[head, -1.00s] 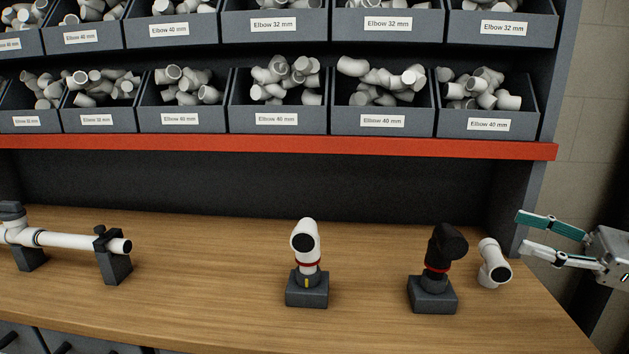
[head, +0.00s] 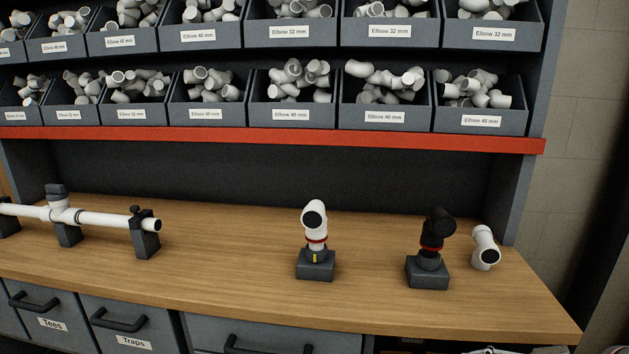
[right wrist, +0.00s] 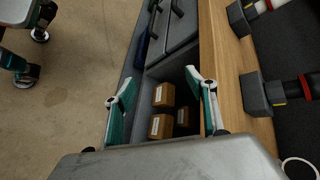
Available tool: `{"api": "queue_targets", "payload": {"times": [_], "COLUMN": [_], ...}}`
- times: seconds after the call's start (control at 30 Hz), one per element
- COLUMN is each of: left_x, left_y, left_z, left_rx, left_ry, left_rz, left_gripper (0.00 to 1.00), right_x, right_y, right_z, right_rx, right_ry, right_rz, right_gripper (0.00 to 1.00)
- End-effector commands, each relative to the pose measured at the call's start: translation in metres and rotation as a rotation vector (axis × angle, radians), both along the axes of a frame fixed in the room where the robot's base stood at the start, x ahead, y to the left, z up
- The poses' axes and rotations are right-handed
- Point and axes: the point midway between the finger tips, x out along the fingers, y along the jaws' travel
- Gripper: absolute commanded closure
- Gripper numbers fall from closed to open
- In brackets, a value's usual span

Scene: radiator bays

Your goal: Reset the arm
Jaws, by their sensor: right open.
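My right gripper (right wrist: 160,88) is open and empty in the right wrist view. Its fingers are wide apart by the bench's front edge, with an open compartment showing between them. It has left the main part of the head view; a pale scrap at the bottom right edge there is too cut off to identify. My left gripper is in neither view. On the wooden bench (head: 220,255), a white elbow (head: 314,220) with a red ring stands on a grey block. A black elbow (head: 437,230) stands on another block, and a loose white elbow (head: 486,248) rests beside it.
A white pipe (head: 105,219) lies in dark clamps at the left. Bins of elbows (head: 291,115) fill the shelves above a red rail (head: 270,138). Drawers (head: 130,322) are below the bench. Small brown boxes (right wrist: 163,95) sit in the open compartment. The bench middle is clear.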

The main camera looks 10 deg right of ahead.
Motion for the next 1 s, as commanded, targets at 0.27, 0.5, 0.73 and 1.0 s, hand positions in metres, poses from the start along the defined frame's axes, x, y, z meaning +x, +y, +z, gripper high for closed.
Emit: {"api": "queue_targets", "payload": {"times": [0.27, 0.5, 0.73, 1.0], "left_x": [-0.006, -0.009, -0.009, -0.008], "left_y": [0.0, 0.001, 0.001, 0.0], "left_z": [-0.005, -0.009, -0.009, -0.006], "left_rx": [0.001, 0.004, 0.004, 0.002], "left_ry": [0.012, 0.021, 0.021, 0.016], "left_rz": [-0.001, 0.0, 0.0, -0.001], "left_gripper": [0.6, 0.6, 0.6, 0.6], "right_x": [-0.053, -0.088, -0.111, -0.13], "right_y": [0.033, 0.04, 0.032, 0.015], "right_z": [-0.109, -0.145, -0.136, -0.099], "right_rx": [-0.578, -1.048, -1.464, -1.791], "right_ry": [-0.224, -0.395, -0.476, -0.438], "right_rz": [0.337, 0.667, 0.975, 1.235], "right_gripper": [0.44, 0.44, 0.44, 0.44]}}
